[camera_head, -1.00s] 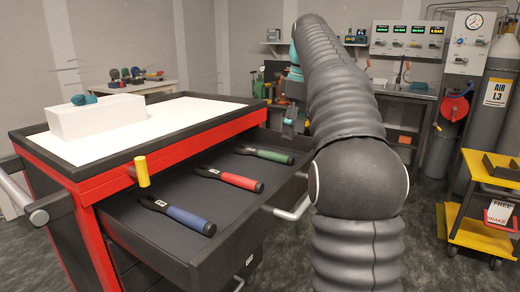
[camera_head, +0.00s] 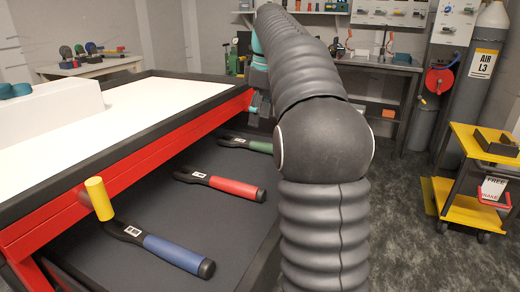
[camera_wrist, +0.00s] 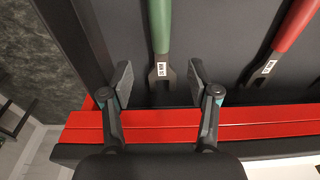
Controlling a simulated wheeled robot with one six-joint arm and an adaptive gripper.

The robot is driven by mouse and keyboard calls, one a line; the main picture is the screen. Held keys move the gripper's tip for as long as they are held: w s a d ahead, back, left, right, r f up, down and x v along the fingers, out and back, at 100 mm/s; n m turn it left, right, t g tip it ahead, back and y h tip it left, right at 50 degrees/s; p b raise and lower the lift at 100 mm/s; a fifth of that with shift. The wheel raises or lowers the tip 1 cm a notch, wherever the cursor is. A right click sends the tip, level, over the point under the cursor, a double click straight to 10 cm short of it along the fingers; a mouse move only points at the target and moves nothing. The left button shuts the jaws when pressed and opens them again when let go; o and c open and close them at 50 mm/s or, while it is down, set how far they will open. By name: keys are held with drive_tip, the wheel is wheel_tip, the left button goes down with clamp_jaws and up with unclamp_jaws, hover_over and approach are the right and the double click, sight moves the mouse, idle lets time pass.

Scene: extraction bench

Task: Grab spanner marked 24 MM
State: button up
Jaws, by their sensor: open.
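Three spanners lie in an open dark drawer: one with a green handle (camera_head: 258,146), one with a red handle (camera_head: 234,188) and one with a blue handle (camera_head: 172,252). Each has a small white tag whose marking I cannot read. In the wrist view the green spanner (camera_wrist: 160,34) has its forked end between my open fingers (camera_wrist: 160,83), and the red spanner (camera_wrist: 292,25) lies to the right. My gripper (camera_head: 262,104) is empty. It is above the drawer near the green spanner, partly hidden by my arm in the head view. Its height above the spanner is unclear.
The red cabinet edge (camera_head: 140,172) and white top (camera_head: 150,105) overhang the drawer's back. A yellow cylinder (camera_head: 99,198) stands out at the front. A yellow cart (camera_head: 462,235) stands at right. Open floor (camera_head: 405,225) lies between.

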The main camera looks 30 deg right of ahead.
sight(256, 146)
drive_tip(key=f, duration=0.2)
drive_tip(key=f+b, duration=0.1)
drive_tip(key=f, duration=0.5)
drive_tip(key=shift+w+a, duration=0.35)
clamp_jaws()
